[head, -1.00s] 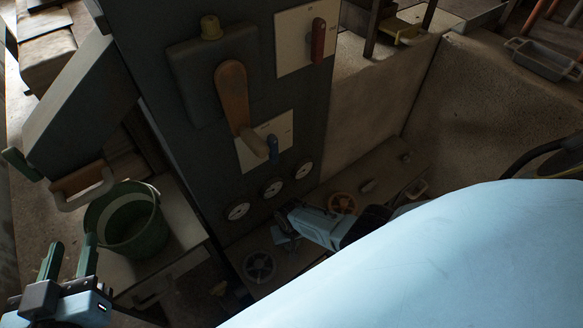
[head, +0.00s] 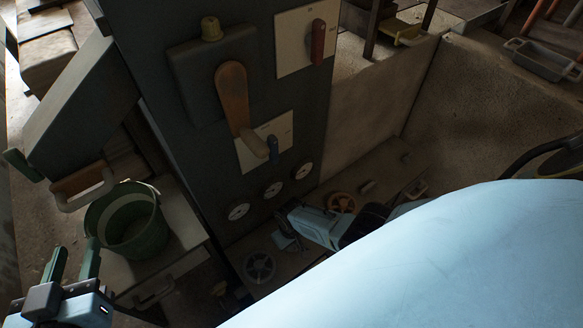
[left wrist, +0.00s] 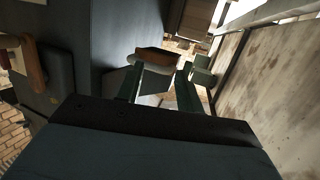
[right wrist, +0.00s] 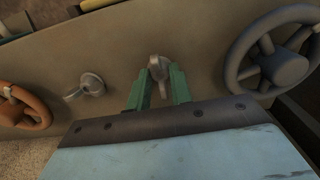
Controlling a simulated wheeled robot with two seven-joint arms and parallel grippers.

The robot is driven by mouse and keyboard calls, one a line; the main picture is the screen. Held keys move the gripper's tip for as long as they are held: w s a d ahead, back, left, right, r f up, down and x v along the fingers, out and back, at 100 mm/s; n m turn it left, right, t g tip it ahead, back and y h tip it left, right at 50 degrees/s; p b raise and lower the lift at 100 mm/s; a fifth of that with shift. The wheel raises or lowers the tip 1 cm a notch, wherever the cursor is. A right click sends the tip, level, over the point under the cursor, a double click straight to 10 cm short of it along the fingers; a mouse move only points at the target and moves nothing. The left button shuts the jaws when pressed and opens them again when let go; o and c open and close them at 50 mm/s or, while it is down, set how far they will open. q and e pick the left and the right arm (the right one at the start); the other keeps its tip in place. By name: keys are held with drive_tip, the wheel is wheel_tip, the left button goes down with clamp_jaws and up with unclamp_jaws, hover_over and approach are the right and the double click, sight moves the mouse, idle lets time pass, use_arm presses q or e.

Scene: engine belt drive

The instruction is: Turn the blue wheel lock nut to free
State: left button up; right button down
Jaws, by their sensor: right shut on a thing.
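My right gripper (right wrist: 158,78) is shut on a small grey winged lock nut (right wrist: 159,66) on the sloping brown panel. The nut's wing stands between the green fingertips, roughly along the fingers. A dark grey spoked wheel (right wrist: 276,55) is to its right; no clear blue shows on it. It also shows in the head view (head: 259,267). A second grey nut (right wrist: 88,84) sits to the left, beside an orange wheel (right wrist: 22,106). In the head view my right gripper (head: 283,228) is low on the panel, its fingertips hard to see. My left gripper (head: 73,262) is open and empty at the lower left.
A dark upright cabinet (head: 215,158) carries a brown lever (head: 232,95), red and blue handles, and several gauges (head: 272,188). A green bucket (head: 140,232) stands on a ledge near my left gripper. My own pale blue body covers the lower right.

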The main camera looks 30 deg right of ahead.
drive_tip(key=c, duration=1.3)
unclamp_jaws()
drive_tip(key=shift+o, duration=0.2)
